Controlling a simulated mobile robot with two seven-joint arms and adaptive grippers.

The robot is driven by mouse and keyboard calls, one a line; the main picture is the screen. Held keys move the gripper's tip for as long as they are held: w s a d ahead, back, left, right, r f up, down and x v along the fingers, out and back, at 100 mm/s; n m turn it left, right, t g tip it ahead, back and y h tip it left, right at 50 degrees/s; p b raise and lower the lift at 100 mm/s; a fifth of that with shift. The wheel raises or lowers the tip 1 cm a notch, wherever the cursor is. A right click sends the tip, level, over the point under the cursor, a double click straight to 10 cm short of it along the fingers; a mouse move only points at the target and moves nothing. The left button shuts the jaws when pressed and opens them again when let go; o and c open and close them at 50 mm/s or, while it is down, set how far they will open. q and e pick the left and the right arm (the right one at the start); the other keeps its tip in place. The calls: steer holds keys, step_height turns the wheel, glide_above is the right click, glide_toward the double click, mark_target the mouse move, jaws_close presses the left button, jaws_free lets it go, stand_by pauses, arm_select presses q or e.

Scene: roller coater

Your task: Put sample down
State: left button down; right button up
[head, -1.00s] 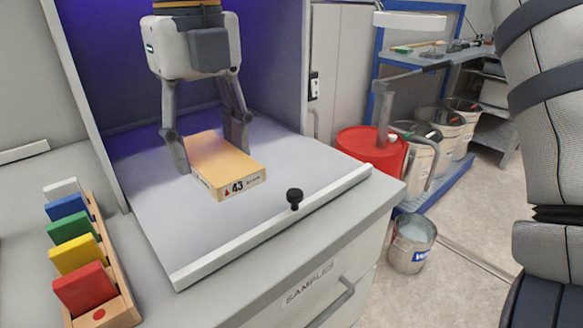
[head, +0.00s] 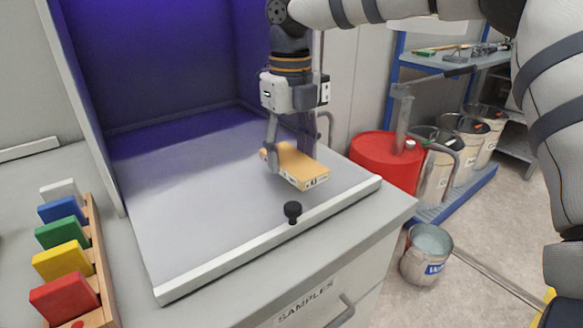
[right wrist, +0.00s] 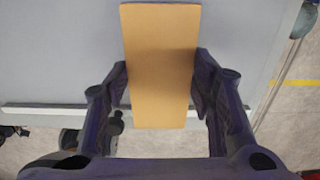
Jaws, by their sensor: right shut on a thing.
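The sample is a flat yellow-orange block (head: 298,164) with a printed white label on its front edge. My right gripper (head: 286,158) is shut on it, with one finger on each long side. The block is over the right part of the grey booth floor (head: 200,205); I cannot tell whether it touches the floor. In the right wrist view the block (right wrist: 160,65) lies between both fingers of the right gripper (right wrist: 161,90). My left gripper is not in view.
A black knob (head: 292,211) stands near the booth's raised front lip (head: 270,240). A wooden rack (head: 96,262) with coloured blocks stands at left. A red drum (head: 387,160) is beyond the booth's right edge. The booth floor's left and middle are clear.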

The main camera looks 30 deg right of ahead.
mark_target(292, 156)
steer(key=f, duration=0.3)
steer(key=shift+w+d, duration=0.15)
steer(key=shift+d, duration=0.2)
steer(key=shift+f, duration=0.4)
steer(key=shift+f, duration=0.2)
steer(key=o, duration=1.2)
steer(key=shift+c, duration=0.2)
steer(key=shift+r, duration=0.1)
step_height(292, 156, up, 12)
steer(key=shift+r, duration=0.1)
